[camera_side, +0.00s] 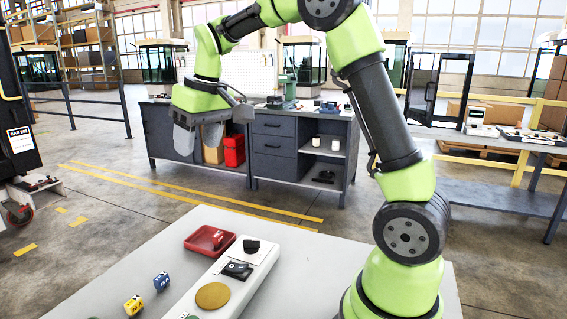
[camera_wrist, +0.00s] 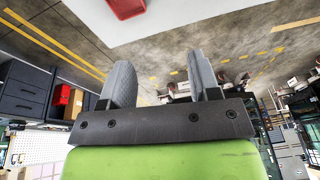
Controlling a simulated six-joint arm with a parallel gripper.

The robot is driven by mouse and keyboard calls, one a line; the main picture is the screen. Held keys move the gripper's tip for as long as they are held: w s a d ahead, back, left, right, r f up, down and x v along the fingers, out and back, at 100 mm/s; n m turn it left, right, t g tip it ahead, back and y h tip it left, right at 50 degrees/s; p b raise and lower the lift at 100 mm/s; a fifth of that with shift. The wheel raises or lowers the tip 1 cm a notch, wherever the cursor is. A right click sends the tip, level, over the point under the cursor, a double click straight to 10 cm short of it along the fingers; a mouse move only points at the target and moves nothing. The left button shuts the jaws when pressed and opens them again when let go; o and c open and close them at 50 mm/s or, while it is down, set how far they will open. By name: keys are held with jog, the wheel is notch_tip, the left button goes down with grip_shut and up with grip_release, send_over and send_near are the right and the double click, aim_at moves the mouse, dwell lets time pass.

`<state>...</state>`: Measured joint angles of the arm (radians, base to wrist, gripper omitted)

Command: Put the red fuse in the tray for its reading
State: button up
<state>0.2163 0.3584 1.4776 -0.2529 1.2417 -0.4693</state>
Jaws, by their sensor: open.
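A shallow red tray (camera_side: 196,245) sits on the pale table beside a white instrument. A small red piece with a darker side, which looks like the red fuse (camera_side: 218,239), is inside the tray toward its right side. In the wrist view part of the red tray (camera_wrist: 127,8) shows at the top edge; the fuse cannot be made out there. My gripper (camera_side: 197,143) is raised well above and behind the tray, apart from it. Its two grey fingers (camera_wrist: 162,70) are spread, with nothing between them.
The white instrument (camera_side: 258,262) carries a black knob, a dark dial and a tan disc. A blue fuse (camera_side: 161,281) and a yellow fuse (camera_side: 134,305) stand left of it on the table. A grey workbench (camera_side: 275,150) is farther back across open floor.

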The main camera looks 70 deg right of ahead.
jog(key=s+a+r+m+t+y, duration=0.1)
jog(key=s+a, duration=0.3)
jog(key=s, duration=0.6)
jog(key=s+a+m+t, duration=0.1)
jog(key=s+a+t, duration=0.2)
jog(key=s, duration=0.7)
jog(key=shift+s+a+r+m+y, duration=0.3)
jog(key=shift+s+a+r+y, duration=0.1)
jog(key=shift+a, duration=0.7)
